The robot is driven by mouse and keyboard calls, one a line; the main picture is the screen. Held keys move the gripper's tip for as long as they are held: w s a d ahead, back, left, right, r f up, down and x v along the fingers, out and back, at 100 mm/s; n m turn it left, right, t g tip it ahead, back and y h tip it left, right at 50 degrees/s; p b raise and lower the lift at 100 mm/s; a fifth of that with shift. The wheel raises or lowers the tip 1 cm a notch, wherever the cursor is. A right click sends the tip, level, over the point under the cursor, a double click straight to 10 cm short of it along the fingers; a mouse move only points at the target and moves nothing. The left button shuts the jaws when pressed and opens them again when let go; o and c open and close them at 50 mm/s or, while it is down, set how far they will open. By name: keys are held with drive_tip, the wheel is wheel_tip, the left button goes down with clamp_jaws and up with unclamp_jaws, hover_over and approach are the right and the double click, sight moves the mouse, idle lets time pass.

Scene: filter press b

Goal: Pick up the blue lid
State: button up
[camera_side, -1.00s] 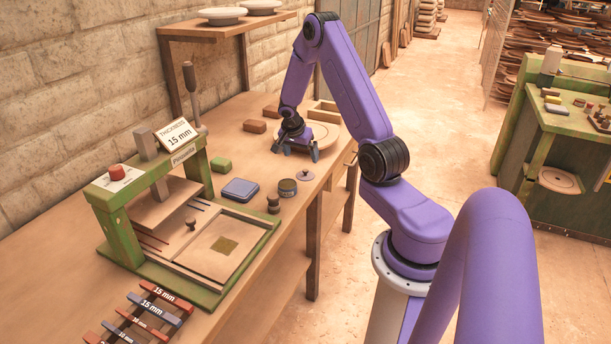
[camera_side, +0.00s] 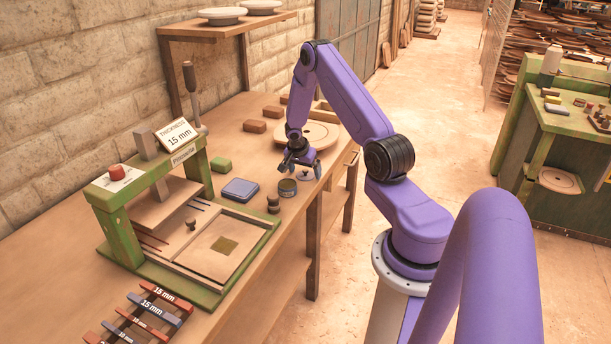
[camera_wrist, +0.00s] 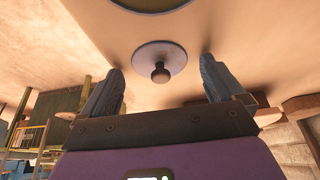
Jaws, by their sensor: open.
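The blue lid (camera_side: 306,177) is a small grey-blue disc with a dark round knob. It lies on the bench beside a round tin (camera_side: 287,189). In the wrist view the lid (camera_wrist: 148,53) lies flat, knob up, between and beyond my fingertips. My gripper (camera_side: 300,171) is open and empty, pointing down just above the lid and partly overlapping it in the side view. In the wrist view my gripper (camera_wrist: 162,66) has one finger on each side of the knob, with gaps to both. Exact height above the lid is unclear.
A blue rectangular box (camera_side: 240,190), a green block (camera_side: 221,164) and a brown knobbed piece (camera_side: 273,204) stand nearby. The green press (camera_side: 118,225) is to the left. A round wooden disc (camera_side: 318,134) lies behind my gripper. The bench's front edge is close on the right.

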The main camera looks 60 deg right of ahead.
drive_tip(key=c, duration=1.1)
